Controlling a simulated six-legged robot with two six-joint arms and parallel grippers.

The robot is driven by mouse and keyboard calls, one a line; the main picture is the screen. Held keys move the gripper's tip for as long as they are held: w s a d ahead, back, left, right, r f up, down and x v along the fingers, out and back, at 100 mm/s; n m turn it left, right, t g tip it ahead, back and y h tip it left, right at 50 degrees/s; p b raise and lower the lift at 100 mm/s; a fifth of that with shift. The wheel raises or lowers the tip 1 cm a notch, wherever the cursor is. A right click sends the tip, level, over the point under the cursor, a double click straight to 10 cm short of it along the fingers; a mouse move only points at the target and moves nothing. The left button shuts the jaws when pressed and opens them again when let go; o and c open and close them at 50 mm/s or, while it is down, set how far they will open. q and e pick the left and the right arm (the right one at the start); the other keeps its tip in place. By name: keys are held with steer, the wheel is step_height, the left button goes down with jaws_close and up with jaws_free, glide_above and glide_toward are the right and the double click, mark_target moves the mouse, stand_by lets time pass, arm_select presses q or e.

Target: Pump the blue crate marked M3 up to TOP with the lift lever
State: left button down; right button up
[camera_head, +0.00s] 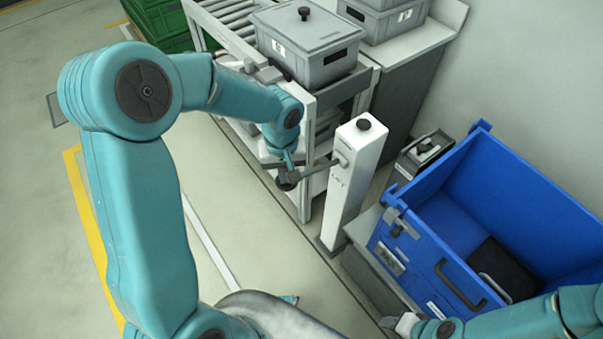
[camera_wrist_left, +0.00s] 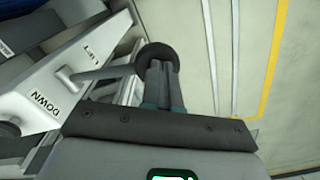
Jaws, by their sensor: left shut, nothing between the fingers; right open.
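The blue crate (camera_head: 545,190) stands at the right of the head view with a black item (camera_head: 503,266) in it. A label plate is on its front, too small to read surely. The white lift post (camera_head: 352,180) stands left of the crate. Its lever (camera_head: 320,168) sticks out left and ends in a dark round knob (camera_head: 286,183). My right gripper (camera_head: 403,323) is open by the crate's lower front edge.
A grey lidded box (camera_head: 308,58) sits on a roller conveyor (camera_head: 232,18) behind the lever. Green crates (camera_head: 155,20) stand at the back left. More grey boxes (camera_head: 383,20) are on a bench at the back. The floor in front of the post is clear.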

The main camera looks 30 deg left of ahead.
arm_select(q)
steer(key=shift+s+a+f+b, duration=0.1)
steer(key=shift+s+f+b, duration=0.1)
steer(key=shift+f+b, duration=0.95)
steer(key=shift+s+a+f+b, duration=0.1)
steer(key=shift+s+f+b, duration=0.1)
steer(key=shift+f+b, duration=0.65)
